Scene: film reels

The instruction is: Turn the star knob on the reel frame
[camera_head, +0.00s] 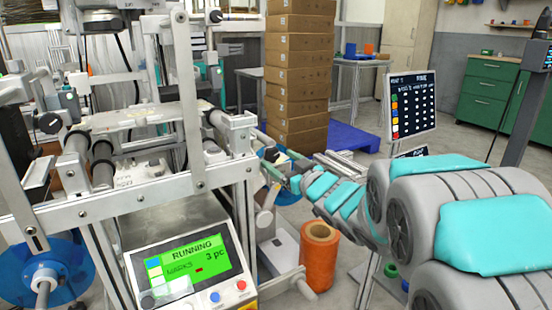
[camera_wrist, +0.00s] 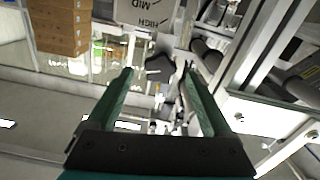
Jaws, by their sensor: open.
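A dark, lobed knob (camera_wrist: 160,63), which looks like the star knob, shows in the wrist view just below a pale plate marked HIGH and MID (camera_wrist: 143,14). My gripper (camera_wrist: 157,76) is open, with its two green fingers on either side of the knob in the picture. I cannot tell how far the knob lies beyond the fingertips, and no contact is visible. In the head view my gripper (camera_head: 268,158) is at the right side of the metal reel frame (camera_head: 130,185). I cannot make out the knob clearly there.
A control panel (camera_head: 190,268) reading RUNNING stands at the front of the frame. An orange spool (camera_head: 319,257) stands on the floor below my arm. Stacked brown boxes (camera_head: 298,75) and a blue pallet (camera_head: 350,138) are behind. Frame bars and rollers (camera_wrist: 208,55) lie close right of my fingers.

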